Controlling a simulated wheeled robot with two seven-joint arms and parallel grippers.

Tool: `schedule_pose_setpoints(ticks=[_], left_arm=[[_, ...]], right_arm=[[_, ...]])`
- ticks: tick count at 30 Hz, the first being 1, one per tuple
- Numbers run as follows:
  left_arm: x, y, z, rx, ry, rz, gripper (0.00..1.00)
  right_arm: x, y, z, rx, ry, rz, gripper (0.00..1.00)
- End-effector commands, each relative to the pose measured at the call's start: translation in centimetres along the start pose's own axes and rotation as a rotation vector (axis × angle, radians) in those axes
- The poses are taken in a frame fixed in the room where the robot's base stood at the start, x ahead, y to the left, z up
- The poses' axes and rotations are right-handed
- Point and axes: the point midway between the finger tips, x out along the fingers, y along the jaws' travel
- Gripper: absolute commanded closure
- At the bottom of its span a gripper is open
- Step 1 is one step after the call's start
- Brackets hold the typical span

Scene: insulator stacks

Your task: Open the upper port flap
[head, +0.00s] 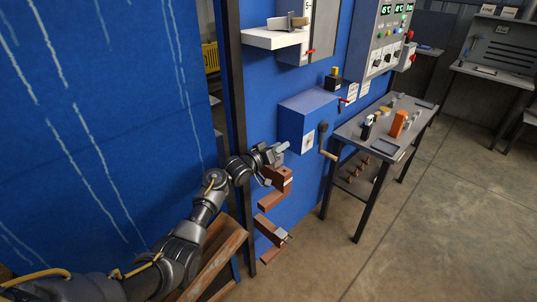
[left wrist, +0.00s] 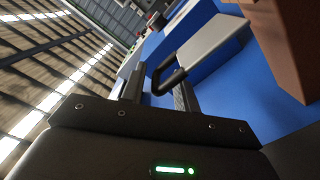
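My left gripper (head: 280,150) reaches in from the left beside the upper brown bracket (head: 282,174) on the blue wall. In the left wrist view its two dark fingers (left wrist: 158,92) stand apart. A black loop-shaped handle (left wrist: 168,72) shows between and just beyond the fingertips; I cannot tell whether they touch it. A pale grey panel (left wrist: 212,42) lies behind the handle, against blue. I cannot tell for sure which part is the upper port flap. A lower brown bracket (head: 268,230) has a small grey piece at its end. My right gripper is not in view.
A blue box (head: 305,108) with a dark-knobbed lever (head: 323,132) juts from the wall right of my gripper. A grey table (head: 385,147) with small parts stands farther right. A white shelf (head: 275,39) is above. The floor at right is clear.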

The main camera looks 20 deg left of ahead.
Motion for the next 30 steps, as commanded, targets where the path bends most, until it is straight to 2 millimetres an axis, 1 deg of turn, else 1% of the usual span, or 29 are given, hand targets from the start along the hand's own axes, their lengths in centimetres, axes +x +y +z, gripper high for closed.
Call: schedule_pose_setpoints(ticks=[9,15,18,21,30], left_arm=[[-5.8,-0.3,0.3,0.002,-0.001,-0.002,0.69],[-8.6,-0.2,0.3,0.001,-0.002,-0.002,0.69],[-9.4,-0.2,0.2,0.0,-0.003,-0.002,0.69],[-9.7,-0.2,0.2,-0.001,-0.003,-0.002,0.69],[-9.7,-0.1,0.1,-0.001,-0.003,-0.002,0.69]], right_arm=[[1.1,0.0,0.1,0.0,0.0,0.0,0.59],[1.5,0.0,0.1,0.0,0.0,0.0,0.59],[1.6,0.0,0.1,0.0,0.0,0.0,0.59],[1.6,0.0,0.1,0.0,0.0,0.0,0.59],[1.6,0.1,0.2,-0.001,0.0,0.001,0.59]])
